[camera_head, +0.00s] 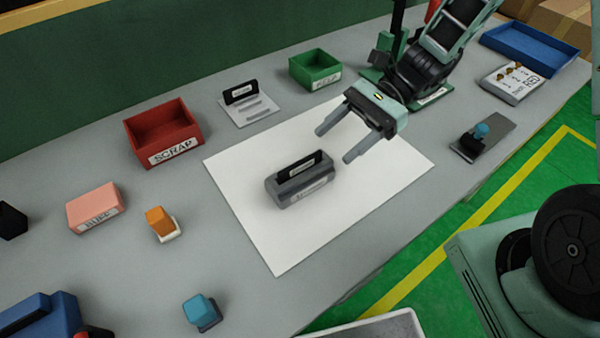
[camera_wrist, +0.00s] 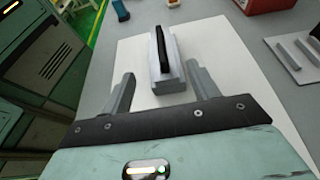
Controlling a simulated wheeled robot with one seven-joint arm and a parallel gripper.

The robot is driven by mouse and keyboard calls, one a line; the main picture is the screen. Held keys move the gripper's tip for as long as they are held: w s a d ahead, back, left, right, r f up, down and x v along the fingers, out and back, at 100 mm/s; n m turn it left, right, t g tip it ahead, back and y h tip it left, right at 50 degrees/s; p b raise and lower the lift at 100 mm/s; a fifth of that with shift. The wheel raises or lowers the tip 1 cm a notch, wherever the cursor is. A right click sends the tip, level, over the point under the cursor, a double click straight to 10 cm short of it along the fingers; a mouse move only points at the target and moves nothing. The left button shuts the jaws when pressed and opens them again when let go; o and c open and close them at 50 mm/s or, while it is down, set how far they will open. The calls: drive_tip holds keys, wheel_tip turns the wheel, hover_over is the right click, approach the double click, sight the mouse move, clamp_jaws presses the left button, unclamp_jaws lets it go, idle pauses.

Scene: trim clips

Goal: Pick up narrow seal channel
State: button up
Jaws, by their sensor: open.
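A black strip (camera_head: 299,168) stands upright in a grey grooved block (camera_head: 305,190) on the white sheet (camera_head: 270,242). The block's label is too small to read. The wrist view shows the strip (camera_wrist: 163,46) and block (camera_wrist: 155,72) just beyond the fingertips. A similar black labelled piece (camera_head: 241,93) stands on a pale slotted rack (camera_head: 248,112) behind the sheet. I cannot tell from the labels which piece is the narrow seal channel. My gripper (camera_head: 334,145) is open and empty, to the upper right of the grey block, apart from it.
A red SCRAP bin (camera_head: 165,129), a green bin (camera_head: 315,68) and a pink block (camera_head: 95,207) stand around the sheet. Orange (camera_head: 160,220) and blue (camera_head: 200,308) small blocks are at the front left. A dark plate with a blue knob (camera_head: 482,132) lies at right. The sheet is otherwise clear.

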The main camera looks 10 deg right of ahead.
sight(321, 153)
drive_tip(key=shift+w+f+p+x, duration=0.1)
drive_tip(key=shift+p+x, duration=0.15)
drive_tip(key=shift+x, duration=1.5)
drive_tip(key=shift+w+f+p+x, duration=0.1)
drive_tip(key=shift+w+p+x, duration=0.1)
drive_tip(key=shift+x, duration=1.6)
drive_tip(key=shift+c, duration=0.3)
drive_tip(key=c, duration=0.7)
